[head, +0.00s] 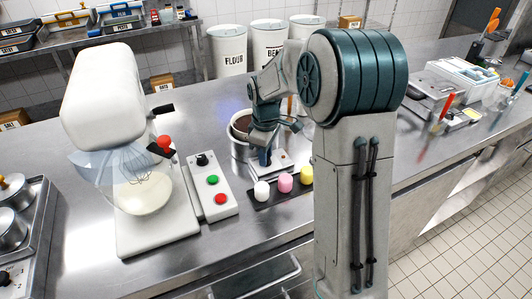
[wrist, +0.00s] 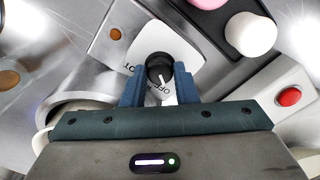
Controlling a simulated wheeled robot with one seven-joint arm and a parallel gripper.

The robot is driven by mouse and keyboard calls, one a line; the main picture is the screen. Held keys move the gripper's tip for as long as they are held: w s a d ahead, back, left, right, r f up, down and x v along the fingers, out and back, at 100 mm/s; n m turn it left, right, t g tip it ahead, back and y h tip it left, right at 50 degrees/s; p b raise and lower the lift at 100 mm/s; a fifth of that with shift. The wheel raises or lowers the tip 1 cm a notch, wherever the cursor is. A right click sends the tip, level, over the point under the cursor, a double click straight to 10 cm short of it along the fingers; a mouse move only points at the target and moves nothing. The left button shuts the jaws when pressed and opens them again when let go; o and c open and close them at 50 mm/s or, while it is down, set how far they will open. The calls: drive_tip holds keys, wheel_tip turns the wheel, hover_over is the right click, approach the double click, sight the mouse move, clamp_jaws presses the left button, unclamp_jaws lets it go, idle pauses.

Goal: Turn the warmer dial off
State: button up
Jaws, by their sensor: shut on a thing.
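The warmer (head: 287,161) stands on the counter in the middle of the head view, with a round pot (head: 238,128) of dark brown content on it. My gripper (head: 264,157) reaches down at the warmer's front and hides its dial there. In the wrist view the black warmer dial (wrist: 159,68) sits between the two blue fingers of my gripper (wrist: 160,88), which are shut on it. HOT lettering, partly hidden, is left of the dial.
A dark tray (head: 268,203) with white, pink and yellow pieces lies in front of the warmer. The mixer (head: 105,95) and its control box (head: 212,188) with red and green buttons stand to the left. Bins (head: 228,50) stand behind.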

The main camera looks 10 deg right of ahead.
idle(0.4)
drive_tip(key=o, duration=1)
drive_tip(key=shift+r, duration=0.1)
